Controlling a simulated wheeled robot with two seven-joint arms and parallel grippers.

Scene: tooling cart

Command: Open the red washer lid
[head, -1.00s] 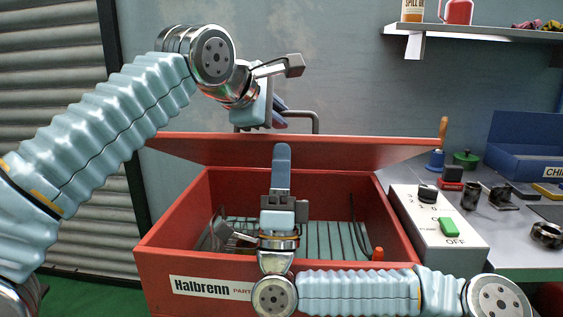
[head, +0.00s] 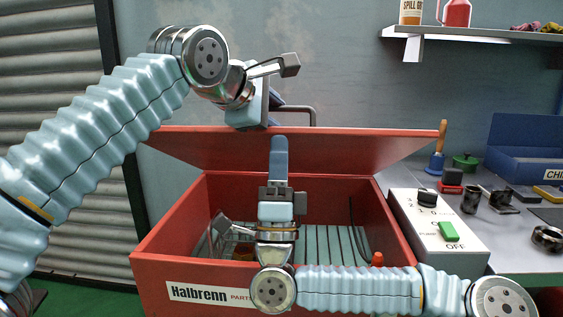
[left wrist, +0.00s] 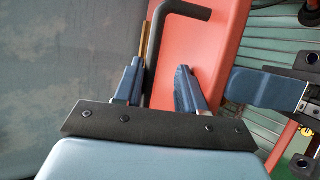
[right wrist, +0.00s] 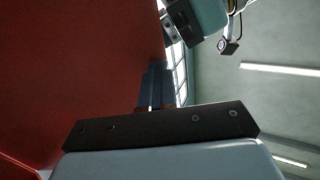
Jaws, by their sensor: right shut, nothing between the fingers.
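The red washer lid (head: 345,150) stands tilted up above the red washer tub (head: 400,240), its underside facing me. Its dark bar handle (head: 313,112) sits at the lid's top edge and shows in the left wrist view (left wrist: 185,9). My left gripper (head: 275,98) is at the handle; in the left wrist view its fingers (left wrist: 158,88) are spread, with the bar between them and a gap to the right finger. My right gripper (head: 279,140) points up in front of the lid's underside, fingers together and empty (right wrist: 155,72). I cannot tell whether its tips touch the lid (right wrist: 80,70).
A grey control box (head: 425,235) with a knob and green switch stands right of the tub. A shelf (head: 480,35) hangs at the upper right.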

